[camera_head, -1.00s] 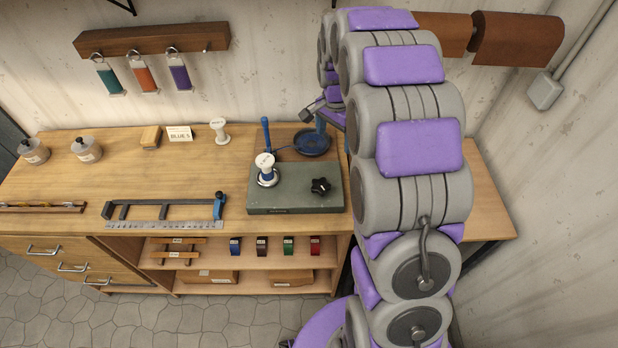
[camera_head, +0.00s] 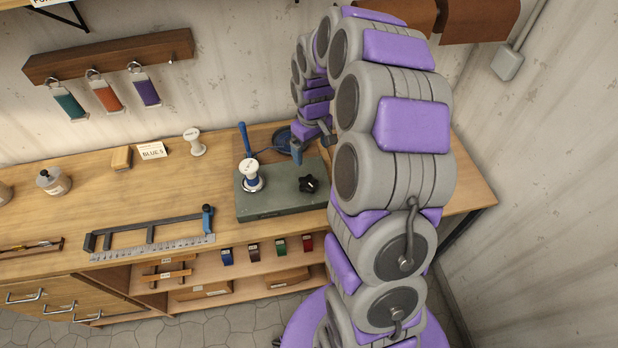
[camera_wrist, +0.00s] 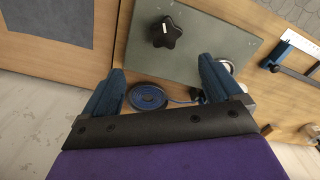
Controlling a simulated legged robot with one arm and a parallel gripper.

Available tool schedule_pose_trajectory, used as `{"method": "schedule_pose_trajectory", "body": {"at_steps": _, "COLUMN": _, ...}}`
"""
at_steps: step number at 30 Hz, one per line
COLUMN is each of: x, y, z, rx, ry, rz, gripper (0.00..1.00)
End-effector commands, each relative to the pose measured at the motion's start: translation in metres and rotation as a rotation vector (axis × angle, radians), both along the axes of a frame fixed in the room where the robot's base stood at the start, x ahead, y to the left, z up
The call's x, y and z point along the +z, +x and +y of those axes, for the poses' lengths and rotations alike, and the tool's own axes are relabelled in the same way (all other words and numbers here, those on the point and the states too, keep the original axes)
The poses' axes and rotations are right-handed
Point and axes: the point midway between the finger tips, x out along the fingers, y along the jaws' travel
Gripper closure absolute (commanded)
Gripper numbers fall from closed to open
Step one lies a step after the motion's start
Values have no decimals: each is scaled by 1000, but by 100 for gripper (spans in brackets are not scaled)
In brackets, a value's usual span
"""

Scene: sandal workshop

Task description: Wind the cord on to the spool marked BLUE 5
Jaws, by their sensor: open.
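A white-topped spool (camera_head: 250,174) with blue low on its body stands upright on a grey-green block (camera_head: 285,205); its top marking is too small to read. A second white spool (camera_head: 195,142) stands behind, near a card (camera_head: 152,150) reading BLUE 5. Blue cord (camera_wrist: 147,96) lies coiled between my finger lines in the wrist view, with a strand running right. My gripper (camera_wrist: 162,66) is open and empty, its blue fingers apart. In the head view my gripper (camera_head: 297,157) is partly hidden, behind the block near the coil. The spool is mostly hidden by a finger in the wrist view.
A black star knob (camera_head: 309,184) sits on the block and a blue handle (camera_head: 245,140) rises behind it. A clamp-like frame with a ruler (camera_head: 150,248) lies at the front. Coloured tags (camera_head: 107,97) hang above. The bench between the card and ruler is clear.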

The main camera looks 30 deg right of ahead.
Motion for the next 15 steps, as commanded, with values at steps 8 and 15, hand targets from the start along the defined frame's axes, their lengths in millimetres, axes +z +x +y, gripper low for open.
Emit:
{"method": "schedule_pose_trajectory", "body": {"at_steps": 8, "x": -56, "y": -1, "z": 10, "rx": 1, "ry": -7, "rz": 7, "gripper": 8}}
{"method": "schedule_pose_trajectory", "body": {"at_steps": 15, "x": -104, "y": -1, "z": 3, "rx": 0, "ry": -1, "rz": 6, "gripper": 8}}
